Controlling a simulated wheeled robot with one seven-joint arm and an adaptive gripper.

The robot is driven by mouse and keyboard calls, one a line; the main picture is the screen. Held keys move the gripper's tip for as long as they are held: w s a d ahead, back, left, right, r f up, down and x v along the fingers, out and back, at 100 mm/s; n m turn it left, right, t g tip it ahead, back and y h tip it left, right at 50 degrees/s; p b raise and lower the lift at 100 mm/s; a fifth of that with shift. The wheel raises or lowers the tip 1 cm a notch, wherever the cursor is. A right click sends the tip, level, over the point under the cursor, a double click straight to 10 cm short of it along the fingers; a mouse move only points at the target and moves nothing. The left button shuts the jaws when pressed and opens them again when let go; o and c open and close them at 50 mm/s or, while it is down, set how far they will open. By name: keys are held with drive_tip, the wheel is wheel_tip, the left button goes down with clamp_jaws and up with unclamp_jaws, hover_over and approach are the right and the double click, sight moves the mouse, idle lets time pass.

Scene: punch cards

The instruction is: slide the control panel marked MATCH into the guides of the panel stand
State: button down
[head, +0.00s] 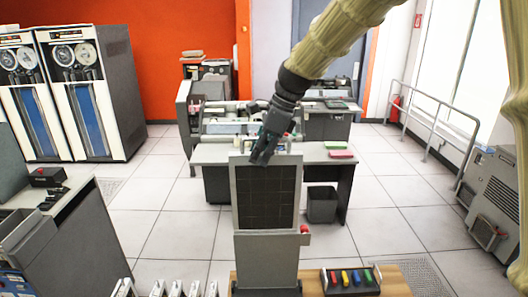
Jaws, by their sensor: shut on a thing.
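My gripper (263,153) reaches down from the upper right and is shut on the top edge of a control panel. The control panel (267,197) is upright, a dark gridded board in a light grey frame, facing me. No MATCH marking can be read on it. Below it is a light grey block with a red knob (304,229) at its right, which looks like the panel stand (266,262). The panel's lower edge meets the top of this block in the picture. I cannot tell whether the panel is in the guides or in front of them.
A wooden tabletop (398,284) carries a dark tray (350,291) of coloured pieces at the right. Several pale upright pieces (176,289) stand at the lower left. A grey cabinet (75,240) is at the left. Behind are a desk (328,158), a bin (321,205) and open tiled floor.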

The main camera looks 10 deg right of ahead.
sight(263, 202)
drive_tip(key=f, duration=0.4)
drive_tip(key=shift+s+d+f, duration=0.1)
drive_tip(key=shift+d+f, duration=0.15)
drive_tip(key=shift+f, duration=0.4)
idle(0.8)
drive_tip(key=shift+f+b, duration=0.3)
drive_tip(key=shift+f, duration=1.85)
drive_tip(key=shift+f+b, duration=0.7)
drive_tip(key=shift+f, duration=2.75)
